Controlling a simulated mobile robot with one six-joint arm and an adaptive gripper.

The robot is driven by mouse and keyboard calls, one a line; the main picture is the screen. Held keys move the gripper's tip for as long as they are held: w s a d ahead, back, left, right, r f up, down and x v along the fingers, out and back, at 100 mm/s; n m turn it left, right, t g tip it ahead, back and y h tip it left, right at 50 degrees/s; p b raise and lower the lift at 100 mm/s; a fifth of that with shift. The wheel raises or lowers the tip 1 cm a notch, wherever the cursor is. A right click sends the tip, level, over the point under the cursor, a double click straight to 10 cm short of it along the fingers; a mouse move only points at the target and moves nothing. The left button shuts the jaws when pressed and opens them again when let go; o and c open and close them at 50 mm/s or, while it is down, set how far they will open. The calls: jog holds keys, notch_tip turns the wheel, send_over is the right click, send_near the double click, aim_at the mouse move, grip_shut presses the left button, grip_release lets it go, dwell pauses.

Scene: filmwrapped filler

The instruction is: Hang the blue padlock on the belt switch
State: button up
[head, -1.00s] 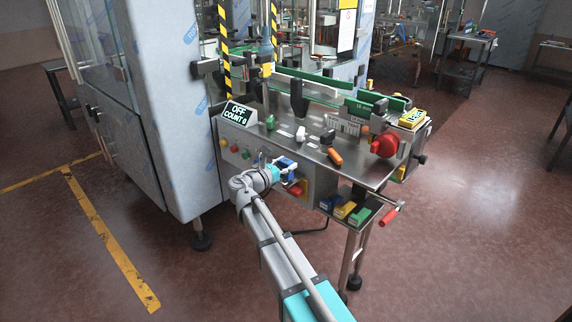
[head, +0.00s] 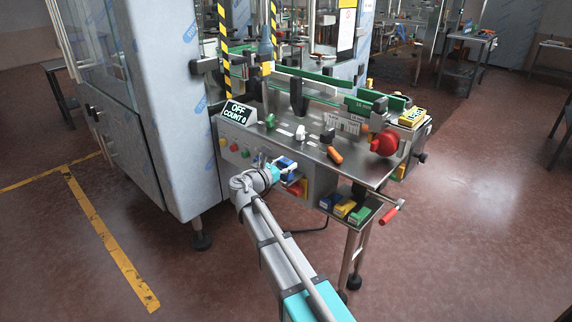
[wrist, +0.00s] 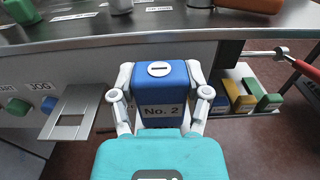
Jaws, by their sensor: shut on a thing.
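My gripper (wrist: 163,110) is shut on a blue block-shaped padlock (wrist: 165,78) marked "No. 2", with a white slotted disc on its upper face. The white fingers clasp it from both sides. Its shackle is not visible. In the head view the padlock (head: 284,162) and my gripper (head: 278,171) are in front of the machine's front panel, below the tabletop edge. A red-and-yellow switch (head: 298,188) is on that panel just right of and below my gripper, partly covered. I cannot tell whether it is the belt switch, or whether the padlock touches anything.
A small tray (wrist: 240,113) with blue, yellow and green blocks is to the right. A red-handled crank (head: 391,213) sticks out beyond it. The steel tabletop (head: 300,150) overhangs the panel.

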jog(key=shift+f, duration=0.2)
dwell(0.7)
jog(key=o, duration=1.3)
jog(key=shift+o, duration=0.2)
jog(key=shift+s, duration=0.1)
jog(key=v, duration=1.1)
jog(key=shift+s+a, duration=0.25)
jog(key=shift+s, duration=0.1)
